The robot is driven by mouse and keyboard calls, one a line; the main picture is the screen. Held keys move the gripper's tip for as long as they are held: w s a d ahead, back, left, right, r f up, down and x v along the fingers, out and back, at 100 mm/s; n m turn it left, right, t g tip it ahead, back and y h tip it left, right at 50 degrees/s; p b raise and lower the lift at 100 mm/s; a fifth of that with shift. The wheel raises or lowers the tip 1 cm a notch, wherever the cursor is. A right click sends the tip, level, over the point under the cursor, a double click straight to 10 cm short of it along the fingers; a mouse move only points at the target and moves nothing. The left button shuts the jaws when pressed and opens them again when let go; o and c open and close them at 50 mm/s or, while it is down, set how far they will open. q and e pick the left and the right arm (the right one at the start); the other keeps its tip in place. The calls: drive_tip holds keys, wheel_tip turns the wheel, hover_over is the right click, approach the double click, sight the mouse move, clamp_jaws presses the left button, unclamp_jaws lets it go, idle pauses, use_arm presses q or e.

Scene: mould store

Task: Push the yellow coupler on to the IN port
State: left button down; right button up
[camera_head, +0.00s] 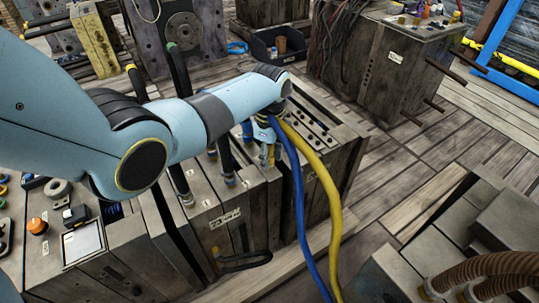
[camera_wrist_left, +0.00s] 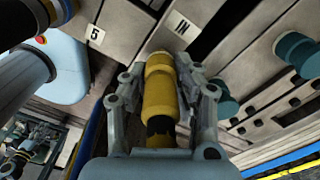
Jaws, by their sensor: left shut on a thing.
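My left gripper (camera_wrist_left: 163,78) is shut on the yellow coupler (camera_wrist_left: 159,98), with one finger on each side of it. The coupler's front end points at the face of the mould block, just below and left of the white IN label (camera_wrist_left: 182,26). The port itself is hidden behind the coupler, so I cannot tell whether the two touch. In the head view my left gripper (camera_head: 267,150) hangs below the wrist over the mould block (camera_head: 335,150), and the coupler is too small to make out clearly. My right gripper is not in view.
A yellow hose (camera_head: 326,185) and a blue hose (camera_head: 295,185) run down the block's front to the floor. Teal fittings (camera_wrist_left: 297,53) stick out right of the coupler. A label reading 5 (camera_wrist_left: 95,36) is at left. Brown ribbed hoses (camera_head: 485,270) lie at lower right.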

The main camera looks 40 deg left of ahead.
use_arm(q)
drive_tip(key=shift+f, duration=0.35)
idle(0.8)
idle(0.4)
drive_tip(key=c, duration=0.9)
unclamp_jaws()
drive_tip(key=shift+f, duration=0.1)
wheel_tip(320, 180, up, 12)
